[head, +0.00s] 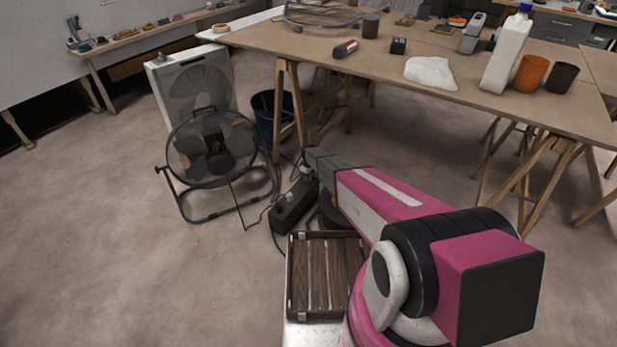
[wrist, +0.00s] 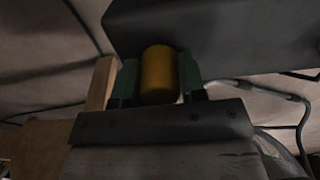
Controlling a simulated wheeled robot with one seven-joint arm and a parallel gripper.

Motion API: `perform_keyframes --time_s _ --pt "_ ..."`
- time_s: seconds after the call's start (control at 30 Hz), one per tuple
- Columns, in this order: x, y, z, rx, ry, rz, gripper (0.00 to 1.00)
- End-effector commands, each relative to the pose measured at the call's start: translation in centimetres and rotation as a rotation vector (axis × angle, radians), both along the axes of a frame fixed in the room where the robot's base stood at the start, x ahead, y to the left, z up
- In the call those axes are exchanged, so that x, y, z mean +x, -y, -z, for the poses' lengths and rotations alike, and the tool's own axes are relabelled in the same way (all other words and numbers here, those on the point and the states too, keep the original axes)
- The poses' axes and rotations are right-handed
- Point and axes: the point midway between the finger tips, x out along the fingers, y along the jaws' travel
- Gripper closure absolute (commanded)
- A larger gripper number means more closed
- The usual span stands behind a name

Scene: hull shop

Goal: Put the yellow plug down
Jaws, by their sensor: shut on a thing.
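The yellow plug (wrist: 158,68) shows in the wrist view as a rounded yellow cylinder. My gripper (wrist: 158,84) is shut on it, with a green finger on each side. A dark box (wrist: 215,35) is right behind the plug in the wrist view; I cannot tell whether they touch. In the head view my arm reaches forward and down near a dark box (head: 294,205) on the floor.
A black floor fan (head: 212,150) stands left of the dark box, with a white box fan (head: 192,85) behind it. A dark blue bucket (head: 270,112) is beside the trestle table (head: 330,62), which carries bottles and cups. Cables lie near the box. Floor at left is clear.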

Motion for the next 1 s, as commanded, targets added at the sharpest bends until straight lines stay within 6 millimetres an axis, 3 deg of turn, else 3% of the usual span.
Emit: perform_keyframes --time_s 0.1,0.13,0.2,0.57,0.77,1.0 --pt "0.0 0.0 0.3 0.000 0.000 0.000 1.00" --pt "0.0 0.0 0.3 0.000 0.000 0.000 0.55" --pt "0.0 0.0 0.3 0.000 0.000 0.000 0.36" --pt "0.0 0.0 -0.2 0.000 0.000 0.000 0.36" --pt "-0.2 0.0 -3.0 0.000 0.001 0.000 0.36" --pt "-0.1 0.0 -8.0 0.000 0.001 0.000 0.36"
